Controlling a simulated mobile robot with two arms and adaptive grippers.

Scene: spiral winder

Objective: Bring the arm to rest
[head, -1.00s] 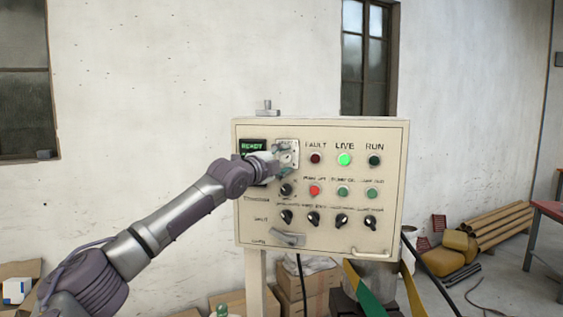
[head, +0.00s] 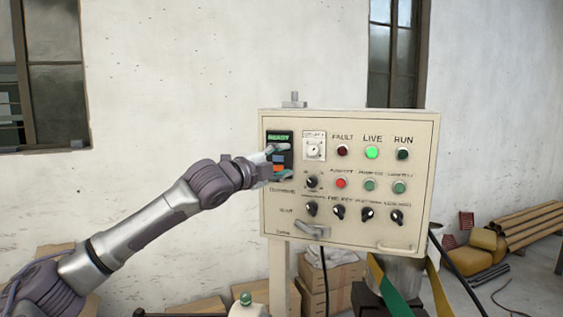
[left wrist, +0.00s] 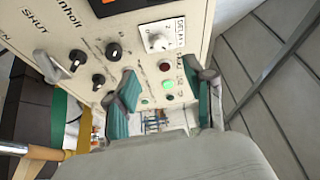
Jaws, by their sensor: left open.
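My left arm reaches in from the left in the head view. Its gripper (head: 277,163) is open and empty, in front of the left part of the control panel (head: 420,150), partly covering the display (head: 279,136) that reads READY. Whether it touches the panel cannot be told. In the left wrist view the two green-padded fingers (left wrist: 167,98) stand apart with nothing between them; the panel face (left wrist: 130,45) with its black knobs and white dial (left wrist: 157,40) lies beyond. My right gripper is not in view.
The LIVE lamp (head: 372,153) glows green; the FAULT lamp (head: 342,150) is dark. A latch handle (head: 312,231) juts from the panel's lower left. Cardboard boxes (head: 325,285) stand below. The wall left of the panel is clear.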

